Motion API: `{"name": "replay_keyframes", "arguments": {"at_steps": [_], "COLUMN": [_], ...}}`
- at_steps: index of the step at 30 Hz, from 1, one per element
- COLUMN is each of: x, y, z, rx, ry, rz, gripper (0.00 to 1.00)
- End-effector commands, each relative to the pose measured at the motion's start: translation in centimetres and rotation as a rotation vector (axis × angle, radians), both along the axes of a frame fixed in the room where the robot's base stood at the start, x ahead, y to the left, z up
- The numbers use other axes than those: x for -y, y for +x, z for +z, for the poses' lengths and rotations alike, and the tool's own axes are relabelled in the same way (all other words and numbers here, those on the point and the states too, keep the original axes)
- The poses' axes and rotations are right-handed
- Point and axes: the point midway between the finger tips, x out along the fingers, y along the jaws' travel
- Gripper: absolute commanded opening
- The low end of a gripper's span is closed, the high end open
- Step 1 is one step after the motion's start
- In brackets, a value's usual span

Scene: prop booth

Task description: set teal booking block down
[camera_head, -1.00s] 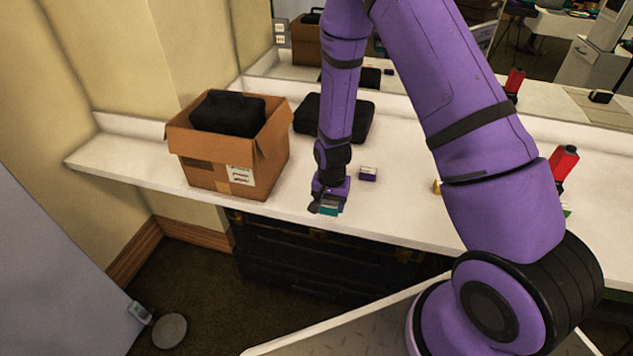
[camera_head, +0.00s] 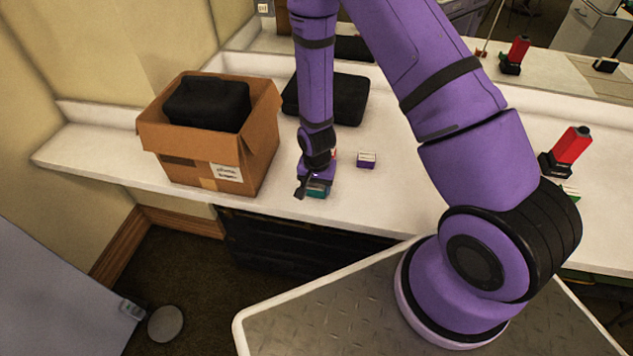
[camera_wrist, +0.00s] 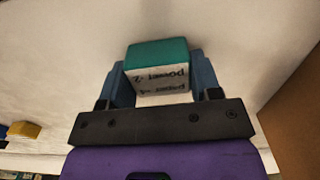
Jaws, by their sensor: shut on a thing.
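The teal booking block (camera_head: 318,187) is in my gripper (camera_head: 312,184) near the front edge of the white counter (camera_head: 385,195). In the wrist view the teal booking block (camera_wrist: 157,54) has a teal face and a white face with dark lettering. The two blue fingers of my gripper (camera_wrist: 160,82) are shut on its sides. The counter fills the background there. I cannot tell whether the block touches the counter.
An open cardboard box (camera_head: 205,140) holding a black case (camera_head: 206,103) stands left of my gripper. A small purple and white block (camera_head: 366,160) lies to the right. A flat black case (camera_head: 335,98) lies behind. A red-topped tool (camera_head: 566,152) stands far right.

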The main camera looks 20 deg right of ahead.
Motion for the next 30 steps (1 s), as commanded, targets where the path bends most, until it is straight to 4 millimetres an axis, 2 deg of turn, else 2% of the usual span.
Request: {"name": "replay_keyframes", "arguments": {"at_steps": [7, 8, 9, 11, 22, 26, 30], "x": [0.0, 0.0, 0.0, 0.0, 0.0, 0.0, 0.0], "y": [0.0, 0.0, 0.0, 0.0, 0.1, 0.1, 0.1], "z": [-0.3, -0.3, -0.3, -0.2, 0.2, 1.5, 3.7], "rx": [-0.001, 0.0, 0.0, 0.0, 0.001, 0.003, 0.004], "ry": [0.001, 0.0, 0.0, 0.0, 0.0, 0.0, 0.001], "rz": [0.0, 0.0, 0.0, 0.0, 0.0, 0.0, 0.0], "gripper": [0.34, 0.63, 0.72, 0.83, 0.83, 0.83, 0.83]}}
